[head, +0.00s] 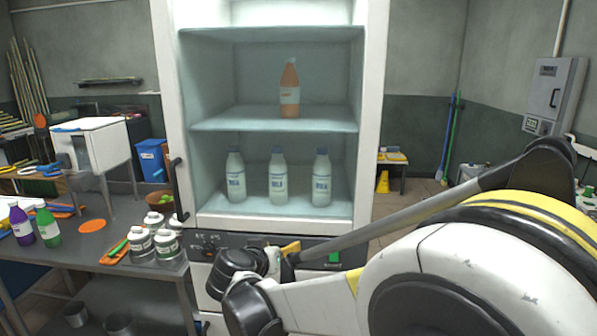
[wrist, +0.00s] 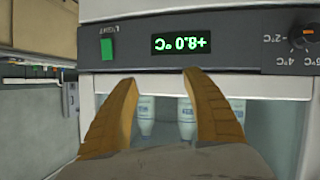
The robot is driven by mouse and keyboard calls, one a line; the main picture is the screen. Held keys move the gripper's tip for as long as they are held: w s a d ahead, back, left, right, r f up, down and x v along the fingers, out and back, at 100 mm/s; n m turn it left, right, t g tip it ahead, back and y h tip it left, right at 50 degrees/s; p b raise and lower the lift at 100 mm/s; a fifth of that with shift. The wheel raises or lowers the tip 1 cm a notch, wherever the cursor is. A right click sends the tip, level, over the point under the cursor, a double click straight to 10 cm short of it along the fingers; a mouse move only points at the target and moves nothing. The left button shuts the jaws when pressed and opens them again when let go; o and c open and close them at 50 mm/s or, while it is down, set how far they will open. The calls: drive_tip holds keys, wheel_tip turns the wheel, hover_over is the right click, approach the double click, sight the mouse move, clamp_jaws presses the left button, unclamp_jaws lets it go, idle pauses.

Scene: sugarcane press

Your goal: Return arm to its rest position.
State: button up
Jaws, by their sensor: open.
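My arm comes in from the right in the head view, folded low in front of the fridge (head: 374,120). My gripper (wrist: 159,77) is open in the wrist view, its two tan fingers spread with nothing between them. In the head view only a small tan part of the gripper (head: 291,247) shows beside the dark wrist joint, which hides much of it. The wrist view is upside down and faces the fridge's control panel (wrist: 240,58), with a green light switch and a +8.0 °C display.
In the fridge, an orange bottle (head: 290,92) stands on the upper shelf and three milk bottles (head: 278,178) stand below. A metal table (head: 70,243) at left holds jars, purple and green bottles and orange discs. A grey wall cabinet (head: 556,92) hangs at right.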

drive_tip(key=s+d+r+g, duration=0.1)
drive_tip(key=s+d+g, duration=0.1)
drive_tip(key=s+d, duration=0.55)
drive_tip(key=s+d+r+g, duration=0.2)
drive_tip(key=s+d, duration=0.3)
drive_tip(key=d, duration=0.5)
drive_tip(key=s+d+f+y, duration=0.2)
drive_tip(key=s+d, duration=0.1)
drive_tip(key=s, duration=0.6)
drive_tip(key=s+d+f+n+g+y, duration=0.1)
drive_tip(key=s+d+f, duration=0.1)
drive_tip(key=s, duration=0.7)
drive_tip(key=shift+s+d+f+y, duration=0.35)
drive_tip(key=shift+s+d+y, duration=0.05)
drive_tip(key=shift+d, duration=0.5)
